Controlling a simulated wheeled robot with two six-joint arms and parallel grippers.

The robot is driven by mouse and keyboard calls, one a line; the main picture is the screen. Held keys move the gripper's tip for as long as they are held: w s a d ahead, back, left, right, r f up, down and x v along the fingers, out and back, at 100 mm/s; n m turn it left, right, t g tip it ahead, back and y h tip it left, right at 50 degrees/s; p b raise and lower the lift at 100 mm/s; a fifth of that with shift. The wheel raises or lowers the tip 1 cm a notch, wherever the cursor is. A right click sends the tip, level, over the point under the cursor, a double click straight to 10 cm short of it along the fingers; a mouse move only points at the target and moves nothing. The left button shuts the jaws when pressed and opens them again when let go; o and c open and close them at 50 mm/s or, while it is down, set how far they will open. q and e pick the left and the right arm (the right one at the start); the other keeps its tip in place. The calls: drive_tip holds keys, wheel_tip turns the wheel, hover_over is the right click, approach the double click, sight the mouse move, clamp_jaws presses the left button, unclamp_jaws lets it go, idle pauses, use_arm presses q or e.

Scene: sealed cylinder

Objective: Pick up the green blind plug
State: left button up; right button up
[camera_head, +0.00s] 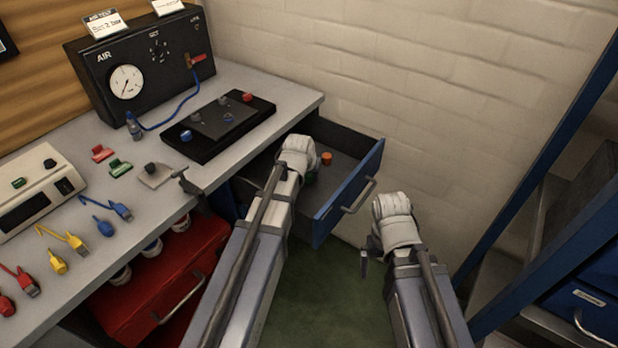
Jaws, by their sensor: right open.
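A small green piece (311,178), probably the green blind plug, shows inside the open blue-fronted drawer (349,195). My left arm partly covers it. An orange plug (326,158) lies beyond it in the drawer. My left gripper (297,152) is over the drawer, just left of the green piece. Its fingers are hidden behind the white wrist, so I cannot tell its jaws or whether it touches anything. My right gripper (379,247) is open, low and to the right, outside the drawer and apart from the plugs.
The grey bench (230,85) carries a black air gauge box (140,75), a black block with fittings (220,125), and several coloured clips and leads. An open red drawer (165,290) is below. A blue frame (545,160) stands at right. Green floor between the arms is clear.

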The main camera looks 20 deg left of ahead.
use_arm(q)
clamp_jaws()
drive_tip(key=shift+r, duration=0.15)
wheel_tip(320, 180, up, 10)
drive_tip(key=p, duration=1)
drive_tip(key=a+r+p, duration=0.6)
drive_tip(key=a, duration=0.1)
drive_tip(key=a+r+p, duration=0.5)
drive_tip(key=a+p, duration=0.1)
drive_tip(key=a, duration=0.1)
drive_tip(key=s+a+r+p, duration=0.1)
drive_tip(key=a+r+p, duration=0.5)
drive_tip(key=a, duration=0.2)
drive_tip(key=shift+r, duration=0.35)
drive_tip(key=shift+s+a+r, duration=0.1)
drive_tip(key=shift+a+r, duration=0.1)
drive_tip(key=shift+a, duration=0.3)
